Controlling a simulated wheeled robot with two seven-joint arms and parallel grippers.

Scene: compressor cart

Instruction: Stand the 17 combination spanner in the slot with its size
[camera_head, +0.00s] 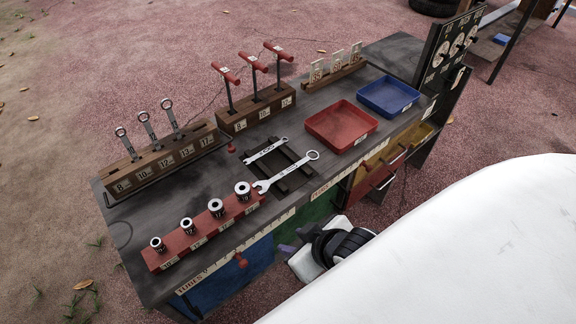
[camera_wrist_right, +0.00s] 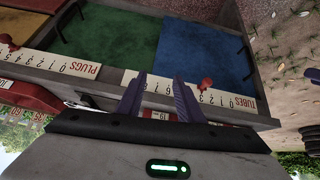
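Two combination spanners lie across a dark slatted rest on the bench: a larger one (camera_head: 286,172) in front and a smaller one (camera_head: 266,150) behind. Their size marks are too small to read. The wooden spanner rack (camera_head: 165,160) at the left back has labels seeming to read 8, 10, 12, 13 and 17. Three spanners stand upright towards its left; its right end, by the 17 label (camera_head: 207,141), is empty. My right gripper (camera_head: 294,241) is in front of the bench, below the larger spanner and apart from it. Its fingers (camera_wrist_right: 158,98) are apart and empty. My left gripper is out of view.
A red socket rail (camera_head: 203,232) stands along the front left edge. Red T-handles in a wooden block (camera_head: 256,112) stand behind the spanners. Red (camera_head: 341,126) and blue (camera_head: 389,96) trays lie to the right. Red knobs (camera_head: 240,260) show on the bench front.

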